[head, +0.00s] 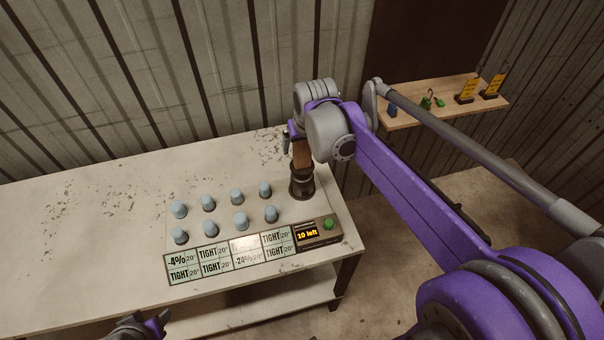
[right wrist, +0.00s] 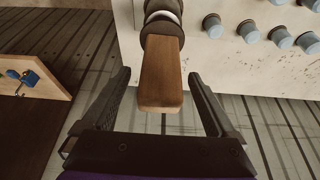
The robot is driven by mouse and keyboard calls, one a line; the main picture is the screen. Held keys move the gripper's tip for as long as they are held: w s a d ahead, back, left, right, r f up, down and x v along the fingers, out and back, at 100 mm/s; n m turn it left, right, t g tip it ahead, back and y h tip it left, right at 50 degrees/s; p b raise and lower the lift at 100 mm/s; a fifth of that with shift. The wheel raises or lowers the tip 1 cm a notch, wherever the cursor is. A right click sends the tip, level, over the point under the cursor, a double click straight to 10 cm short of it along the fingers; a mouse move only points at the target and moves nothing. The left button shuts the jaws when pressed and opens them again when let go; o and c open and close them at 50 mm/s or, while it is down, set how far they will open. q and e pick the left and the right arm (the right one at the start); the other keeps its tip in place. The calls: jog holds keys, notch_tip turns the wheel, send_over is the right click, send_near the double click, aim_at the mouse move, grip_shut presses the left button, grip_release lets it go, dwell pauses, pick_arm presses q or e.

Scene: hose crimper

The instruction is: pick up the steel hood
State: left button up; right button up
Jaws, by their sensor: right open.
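The piece that looks like the steel hood (head: 301,187) stands upright near the right end of the table. It has a dark ringed metal body and a wooden handle on top. In the right wrist view its handle (right wrist: 162,78) lies between the two fingers, with a gap on each side. My right gripper (head: 296,132) is above it in the head view. Its fingers also show in the right wrist view (right wrist: 158,76), open around the handle and not visibly touching it. My left gripper (head: 140,326) is partly in view at the bottom edge of the head view, away from the hood; its jaws are unclear.
Several blue-grey caps (head: 240,221) stand in two rows left of the hood on the pale table (head: 90,215). A label panel (head: 215,258) and a display box (head: 307,236) with a green button lie in front. A wooden shelf (head: 425,115) is at right. The table's left side is clear.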

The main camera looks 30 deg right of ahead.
aim_at(302, 166)
jog(key=x, duration=0.3)
jog(key=shift+w+f, duration=0.1)
jog(key=shift+w, duration=0.05)
jog(key=shift+c, duration=0.3)
grip_shut()
